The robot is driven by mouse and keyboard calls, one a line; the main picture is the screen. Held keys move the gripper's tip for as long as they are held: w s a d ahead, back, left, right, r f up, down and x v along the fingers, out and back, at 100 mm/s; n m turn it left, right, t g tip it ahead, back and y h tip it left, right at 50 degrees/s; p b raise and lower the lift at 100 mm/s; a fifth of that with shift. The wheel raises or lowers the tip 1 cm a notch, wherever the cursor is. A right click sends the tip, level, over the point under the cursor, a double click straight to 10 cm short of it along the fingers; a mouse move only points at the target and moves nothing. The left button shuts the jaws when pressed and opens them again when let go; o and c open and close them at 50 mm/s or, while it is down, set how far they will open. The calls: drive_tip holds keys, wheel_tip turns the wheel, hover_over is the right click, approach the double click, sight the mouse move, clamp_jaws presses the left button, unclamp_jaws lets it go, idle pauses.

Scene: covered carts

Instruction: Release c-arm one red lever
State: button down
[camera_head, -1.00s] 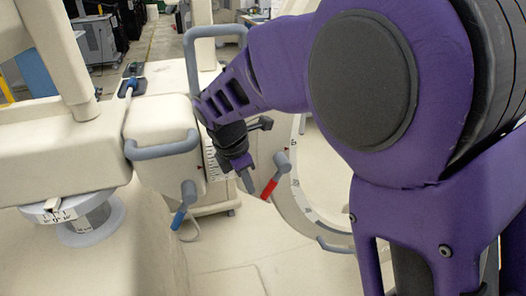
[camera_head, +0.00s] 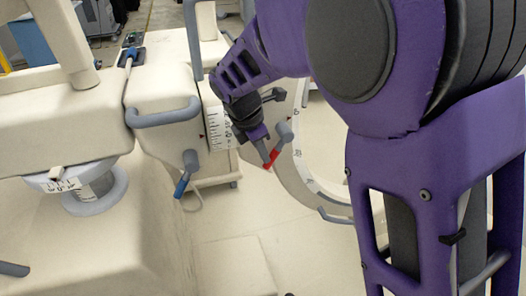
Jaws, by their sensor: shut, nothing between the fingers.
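The red lever (camera_head: 271,159) sits on a grey knob beside the large C-shaped ring (camera_head: 299,165) of the c-arm, in the middle of the view. It points down and to the left. My gripper (camera_head: 265,158) is shut, with its fingertips right at the red lever's left side. I cannot tell whether they touch it. My purple arm reaches in from the right and hides part of the c-arm behind it.
A blue lever (camera_head: 181,187) hangs on a grey knob left of the red one. A grey handle (camera_head: 163,113) sticks out from the cream c-arm body (camera_head: 158,92). A round dial (camera_head: 80,180) is at the left. The floor below the levers is mostly clear.

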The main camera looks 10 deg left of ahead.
sight(275, 158)
drive_tip(key=shift+d+f+h, duration=0.15)
drive_tip(key=shift+f+h, duration=0.15)
drive_tip(key=shift+h, duration=0.1)
drive_tip(key=shift+w+d+f+t+h+p, duration=0.35)
drive_tip(key=shift+w+d+f+p, duration=0.1)
drive_tip(key=shift+d+f+p, duration=0.15)
drive_tip(key=shift+w+d+f+t+h+p, duration=0.4)
drive_tip(key=shift+d+f+p, duration=0.15)
drive_tip(key=shift+d, duration=0.1)
drive_tip(key=shift+w+d+f+p, duration=0.2)
drive_tip(key=shift+w+d+p, duration=0.1)
drive_tip(key=shift+d, duration=0.2)
drive_tip(key=shift+w+d+f+p, duration=0.2)
drive_tip(key=shift+w+d+p, duration=0.1)
drive_tip(key=shift+d, duration=0.3)
idle(0.6)
drive_tip(key=p+v, duration=0.2)
drive_tip(key=v, duration=1.5)
drive_tip(key=shift+r, duration=0.25)
drive_tip(key=shift+w, duration=0.1)
